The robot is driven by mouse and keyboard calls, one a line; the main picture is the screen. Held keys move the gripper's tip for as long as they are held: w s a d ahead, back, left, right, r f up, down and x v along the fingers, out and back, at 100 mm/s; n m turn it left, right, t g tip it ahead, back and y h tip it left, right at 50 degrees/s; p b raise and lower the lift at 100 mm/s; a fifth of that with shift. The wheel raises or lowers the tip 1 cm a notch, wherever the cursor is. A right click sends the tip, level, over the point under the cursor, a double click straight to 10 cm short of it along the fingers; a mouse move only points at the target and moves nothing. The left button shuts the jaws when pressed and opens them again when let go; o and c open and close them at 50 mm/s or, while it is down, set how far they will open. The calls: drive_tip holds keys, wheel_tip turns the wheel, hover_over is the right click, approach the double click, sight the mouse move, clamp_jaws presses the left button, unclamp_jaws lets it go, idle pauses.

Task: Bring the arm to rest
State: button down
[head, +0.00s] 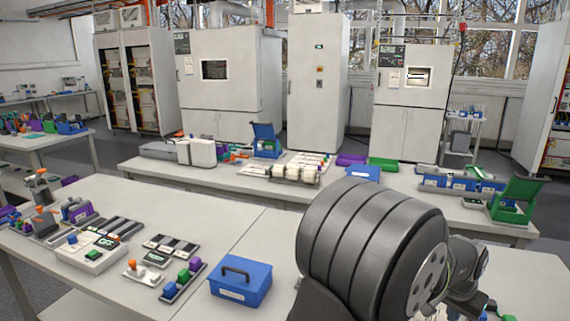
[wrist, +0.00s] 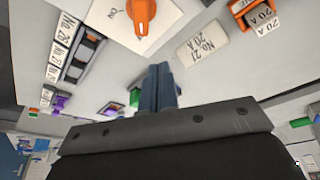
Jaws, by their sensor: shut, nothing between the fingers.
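My gripper (wrist: 158,88) shows in the wrist view with its two blue-grey fingers together, shut and empty. In the wrist view a panel with an orange rotary knob (wrist: 142,14) marked "ON" lies just beyond the fingertips. A label plate reading "No 21 20 A" (wrist: 203,44) is to the right of the fingertips, apart from them. In the head view my dark arm fills the lower right, and the gripper's fingers cannot be made out there.
In the head view a blue box with a handle (head: 240,280) stands on the near table (head: 215,222), left of my arm. Small trays and devices crowd that table's left side. A back table holds a green open case (head: 515,200). Tall white cabinets (head: 318,80) stand behind.

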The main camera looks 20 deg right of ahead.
drive_tip(key=shift+d+r+m, duration=0.1)
drive_tip(key=shift+d+m, duration=0.05)
drive_tip(key=shift+m, duration=0.45)
drive_tip(key=v, duration=0.6)
